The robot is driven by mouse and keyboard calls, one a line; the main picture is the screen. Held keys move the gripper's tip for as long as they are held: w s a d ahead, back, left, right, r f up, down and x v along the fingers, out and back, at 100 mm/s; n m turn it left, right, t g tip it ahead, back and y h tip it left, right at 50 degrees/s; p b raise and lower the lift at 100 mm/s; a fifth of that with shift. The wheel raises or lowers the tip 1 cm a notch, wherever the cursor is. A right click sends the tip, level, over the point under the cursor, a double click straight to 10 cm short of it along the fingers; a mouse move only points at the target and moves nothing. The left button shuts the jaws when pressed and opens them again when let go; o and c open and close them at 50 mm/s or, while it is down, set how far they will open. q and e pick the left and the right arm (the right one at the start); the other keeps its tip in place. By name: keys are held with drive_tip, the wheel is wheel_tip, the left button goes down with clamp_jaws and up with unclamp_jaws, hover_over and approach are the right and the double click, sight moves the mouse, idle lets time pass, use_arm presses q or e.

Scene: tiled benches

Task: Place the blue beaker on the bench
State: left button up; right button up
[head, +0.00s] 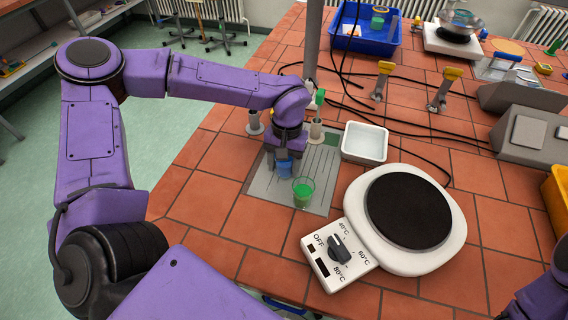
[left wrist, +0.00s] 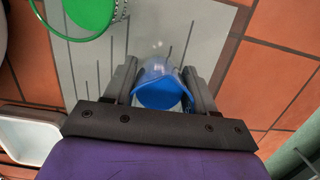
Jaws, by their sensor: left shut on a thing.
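The blue beaker (head: 285,168) is small and clear with blue in it. My left gripper (head: 284,155) points down over the grey drain plate and is shut on the beaker. In the left wrist view the beaker (left wrist: 160,88) sits between the two fingers of the gripper (left wrist: 162,85). I cannot tell whether its base touches the plate. The tiled bench (head: 215,205) is reddish brown, with the grey plate (head: 262,185) set in it. My right gripper is not in view; only a bit of purple arm shows at the lower right.
A green beaker (head: 303,192) stands on the plate just right of the blue one. A white hotplate (head: 440,262) and a white tray (head: 365,143) are to the right. Taps (head: 382,80) and cables lie behind. Bare tiles lie left of the plate.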

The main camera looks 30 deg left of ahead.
use_arm(q)
drive_tip(key=shift+f, duration=0.45)
drive_tip(key=shift+f, duration=0.1)
drive_tip(key=o, duration=1.1)
drive_tip(key=r, duration=0.4)
drive_tip(key=w+r+b, duration=0.1)
drive_tip(key=r, duration=0.7)
drive_tip(key=shift+w+a+r, duration=0.1)
drive_tip(key=shift+w+a, duration=0.1)
drive_tip(key=shift+w, duration=0.2)
